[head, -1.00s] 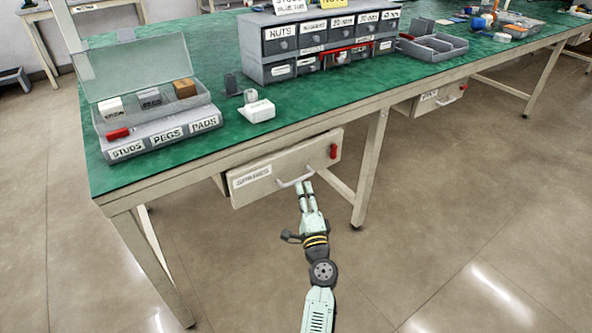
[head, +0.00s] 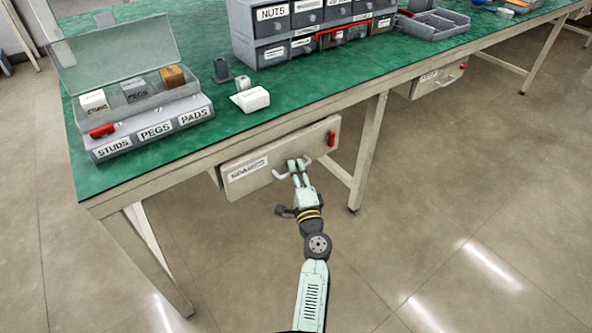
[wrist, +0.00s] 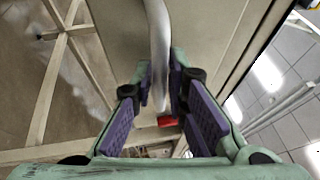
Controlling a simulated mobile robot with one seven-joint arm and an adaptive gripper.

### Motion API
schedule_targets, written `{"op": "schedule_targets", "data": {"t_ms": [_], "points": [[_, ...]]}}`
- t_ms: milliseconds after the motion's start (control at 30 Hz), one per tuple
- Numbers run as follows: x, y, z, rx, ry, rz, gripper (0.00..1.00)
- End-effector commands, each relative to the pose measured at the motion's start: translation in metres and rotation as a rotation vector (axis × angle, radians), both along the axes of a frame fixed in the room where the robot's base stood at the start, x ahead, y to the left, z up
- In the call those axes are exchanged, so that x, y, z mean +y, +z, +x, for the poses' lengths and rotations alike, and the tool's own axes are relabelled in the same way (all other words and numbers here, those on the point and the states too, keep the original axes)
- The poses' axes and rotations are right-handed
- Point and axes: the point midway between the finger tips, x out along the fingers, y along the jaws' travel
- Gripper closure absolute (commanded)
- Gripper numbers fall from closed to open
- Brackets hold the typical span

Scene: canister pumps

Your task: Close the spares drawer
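The spares drawer (head: 297,149) is a pale front with a worn label, under the left part of the green bench. It stands a little out from the bench frame, with part of its side showing at the left. Its curved light handle (head: 279,174) also shows in the wrist view (wrist: 158,35). My gripper (head: 298,165) is at the handle, in front of the drawer. In the wrist view its fingers (wrist: 163,85) are apart, one on each side of the handle bar; I see no clear grip on it. A red tab (head: 331,139) sits at the drawer's right end.
A bench leg (head: 369,152) stands right of the drawer. Another drawer (head: 425,82) hangs further right. The bench top holds a lidded bin box (head: 152,127), a white block (head: 251,99) and a drawer cabinet (head: 243,40). The floor in front is clear.

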Motion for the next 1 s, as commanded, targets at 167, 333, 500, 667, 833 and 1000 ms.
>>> {"op": "schedule_targets", "data": {"t_ms": [167, 333, 500, 667, 833, 1000], "points": [[0.0, 0.0, 0.0, 0.0, 0.0, 0.0, 1.0], [0.0, 0.0, 0.0, 0.0, 0.0, 0.0, 1.0], [0.0, 0.0, 0.0, 0.0, 0.0, 0.0, 1.0], [0.0, 0.0, 0.0, 0.0, 0.0, 0.001, 1.0], [0.0, 0.0, 0.0, -0.001, 0.0, 0.001, 1.0], [0.01, -0.001, 0.014, 0.0, 0.004, 0.0, 1.0]]}}
